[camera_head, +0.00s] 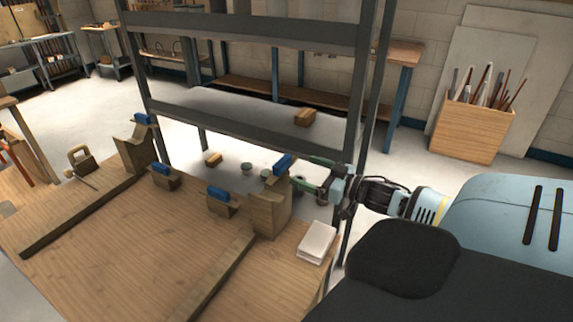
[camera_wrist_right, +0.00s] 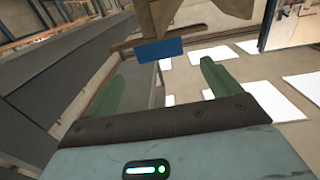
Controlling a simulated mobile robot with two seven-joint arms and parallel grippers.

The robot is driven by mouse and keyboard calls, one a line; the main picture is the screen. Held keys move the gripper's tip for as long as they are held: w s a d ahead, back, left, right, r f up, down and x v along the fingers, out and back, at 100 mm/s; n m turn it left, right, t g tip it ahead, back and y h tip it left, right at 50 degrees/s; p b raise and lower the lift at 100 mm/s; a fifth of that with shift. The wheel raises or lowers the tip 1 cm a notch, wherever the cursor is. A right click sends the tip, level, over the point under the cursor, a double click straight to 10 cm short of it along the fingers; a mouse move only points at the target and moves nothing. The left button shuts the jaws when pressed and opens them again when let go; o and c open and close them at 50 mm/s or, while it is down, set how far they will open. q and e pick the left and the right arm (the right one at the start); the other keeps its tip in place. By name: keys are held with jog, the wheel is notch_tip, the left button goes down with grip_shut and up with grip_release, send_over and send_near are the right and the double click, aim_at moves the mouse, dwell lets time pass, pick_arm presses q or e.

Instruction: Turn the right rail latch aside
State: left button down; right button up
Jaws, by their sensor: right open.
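The right rail latch (camera_head: 284,163) is a blue bar on top of the right wooden post (camera_head: 268,212), at the end of the right rail (camera_head: 225,275). The blue bar also shows in the right wrist view (camera_wrist_right: 160,50), ahead of the fingers and between them across the picture. My right gripper (camera_head: 310,175) comes in from the right beside the latch. Its green fingers are apart, with nothing between their tips (camera_wrist_right: 162,85). I cannot tell whether a finger touches the latch. A similar blue latch (camera_head: 143,119) sits on the left wooden post (camera_head: 136,150). My left gripper is out of view.
Two small blocks with blue tops, left (camera_head: 165,180) and right (camera_head: 221,207), sit on the wooden table (camera_head: 130,255). A white pad (camera_head: 317,243) lies near its right edge. A dark metal frame (camera_head: 230,122) stands behind the posts, close to my right gripper.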

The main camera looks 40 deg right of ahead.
aim_at(285, 164)
jog(key=shift+b+x, duration=0.3)
jog(key=shift+x, duration=3.2)
jog(key=c, duration=1.4)
